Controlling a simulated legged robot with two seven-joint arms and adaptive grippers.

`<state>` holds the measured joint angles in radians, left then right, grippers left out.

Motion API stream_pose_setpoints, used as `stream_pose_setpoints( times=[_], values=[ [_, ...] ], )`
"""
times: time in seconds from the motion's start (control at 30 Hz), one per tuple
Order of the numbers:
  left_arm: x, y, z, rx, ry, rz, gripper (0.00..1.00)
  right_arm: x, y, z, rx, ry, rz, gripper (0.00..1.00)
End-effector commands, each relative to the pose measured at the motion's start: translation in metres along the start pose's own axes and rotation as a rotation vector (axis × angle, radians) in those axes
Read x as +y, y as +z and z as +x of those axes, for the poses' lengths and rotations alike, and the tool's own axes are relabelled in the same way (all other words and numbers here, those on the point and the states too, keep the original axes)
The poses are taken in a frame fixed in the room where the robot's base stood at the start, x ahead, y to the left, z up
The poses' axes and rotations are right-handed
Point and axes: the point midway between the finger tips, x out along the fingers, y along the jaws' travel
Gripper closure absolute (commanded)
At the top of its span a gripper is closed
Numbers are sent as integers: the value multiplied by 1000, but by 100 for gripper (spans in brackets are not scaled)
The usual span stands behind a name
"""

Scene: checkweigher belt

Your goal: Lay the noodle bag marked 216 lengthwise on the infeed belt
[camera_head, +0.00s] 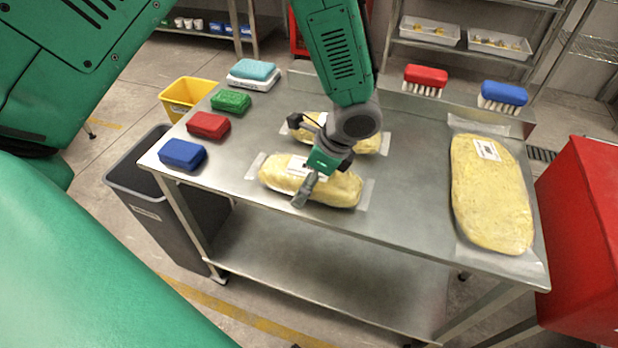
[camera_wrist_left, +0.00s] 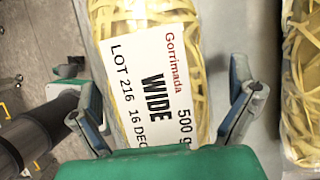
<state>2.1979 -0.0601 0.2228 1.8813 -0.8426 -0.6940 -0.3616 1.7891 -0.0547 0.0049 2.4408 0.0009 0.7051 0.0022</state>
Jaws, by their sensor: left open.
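The noodle bag marked 216 is in the left wrist view (camera_wrist_left: 150,85), a clear bag of flat yellow noodles whose white label reads WIDE, 500 g, LOT 216. It appears to be the front bag on the steel table in the head view (camera_head: 335,189), lying flat. My left gripper (camera_head: 310,182) is over this bag. In the wrist view its open fingers (camera_wrist_left: 165,108) stand either side of the bag; contact cannot be told. A second noodle bag (camera_head: 366,143) lies behind, also at the right of the wrist view (camera_wrist_left: 303,85). No infeed belt is recognisable. My right gripper is not in view.
A larger yellow bag (camera_head: 490,195) lies at the table's right. Blue (camera_head: 183,154), red (camera_head: 208,125) and green (camera_head: 231,101) blocks line the left edge. Two brushes (camera_head: 425,80) stand at the back. A grey bin (camera_head: 150,205) is left; a red cabinet-like thing (camera_head: 585,240) right.

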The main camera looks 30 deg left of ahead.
Motion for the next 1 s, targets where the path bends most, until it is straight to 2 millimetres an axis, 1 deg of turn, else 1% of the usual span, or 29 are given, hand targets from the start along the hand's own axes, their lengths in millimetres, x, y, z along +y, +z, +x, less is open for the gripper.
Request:
stream_pose_setpoints(
  times=[0.17,0.2,0.27,0.3,0.4,0.63,0.73,0.87,1.0],
  values=[
    [0,0,0,0,-1,0,0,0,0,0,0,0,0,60],
    [0,0,0,0,-1,0,4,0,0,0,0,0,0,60],
    [0,0,0,1,-1,0,25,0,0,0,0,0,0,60],
    [0,0,0,0,-1,0,39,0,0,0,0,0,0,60],
    [0,0,0,1,0,0,72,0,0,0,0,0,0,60],
    [-1,1,0,1,-1,0,72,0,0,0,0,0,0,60],
    [-1,3,-7,1,-2,-2,72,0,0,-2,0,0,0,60],
    [-1,11,-27,2,-5,-3,72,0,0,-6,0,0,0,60],
    [-1,23,-55,2,-5,-3,72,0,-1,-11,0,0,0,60]
  ],
)
